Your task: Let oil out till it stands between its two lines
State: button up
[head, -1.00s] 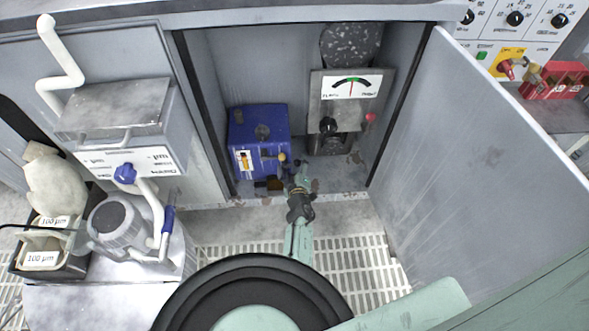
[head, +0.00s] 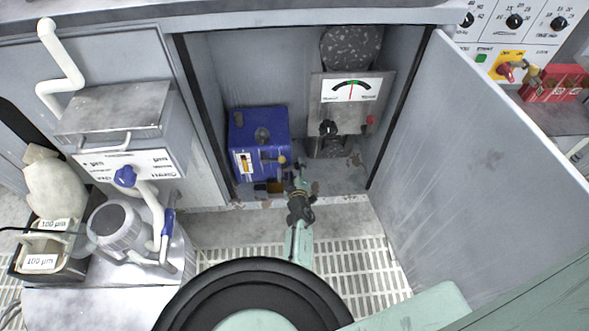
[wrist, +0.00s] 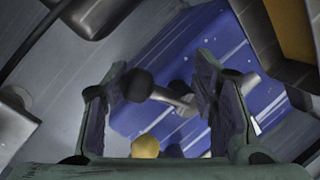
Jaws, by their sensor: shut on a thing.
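The blue oil tank (head: 262,135) stands on the cabinet floor. Its sight gauge (head: 246,162) is a small white plate with a yellowish column, too small to read the level against its lines. My gripper (head: 299,181) is at the tank's lower right front. In the wrist view, my gripper (wrist: 165,90) has its fingers around a lever with a black ball knob (wrist: 137,85); the ball lies against the left finger. The lever's pale shaft runs toward the blue tank (wrist: 185,50). A yellow knob (head: 281,159) is close by and also shows in the wrist view (wrist: 145,147).
A grey gauge unit (head: 348,115) with a dial, black knob and red knob stands to the right in the cabinet. The open door (head: 470,150) bounds the right side. A small dark container (head: 268,188) is below the tank. Filter equipment (head: 120,215) stands at left.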

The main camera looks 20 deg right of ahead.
jog(key=shift+w+a+r, duration=0.1)
jog(key=shift+r, duration=0.05)
jog(key=shift+c, duration=1.1)
jog(key=shift+a+y+p, duration=0.15)
jog(key=shift+y+p, duration=0.15)
jog(key=shift+p, duration=0.2)
jog(key=shift+w+f+m+y+p, duration=0.1)
jog(key=shift+f+m+y+p, duration=0.25)
jog(key=shift+m+p, duration=0.4)
jog(key=shift+a+f+m+t+y, duration=0.1)
jog(key=shift+f+m+t+y, duration=0.3)
jog(key=shift+m, duration=0.65)
jog(key=o, duration=1)
jog(key=shift+a+r, duration=0.1)
jog(key=o, duration=0.4)
jog(key=shift+d, duration=0.2)
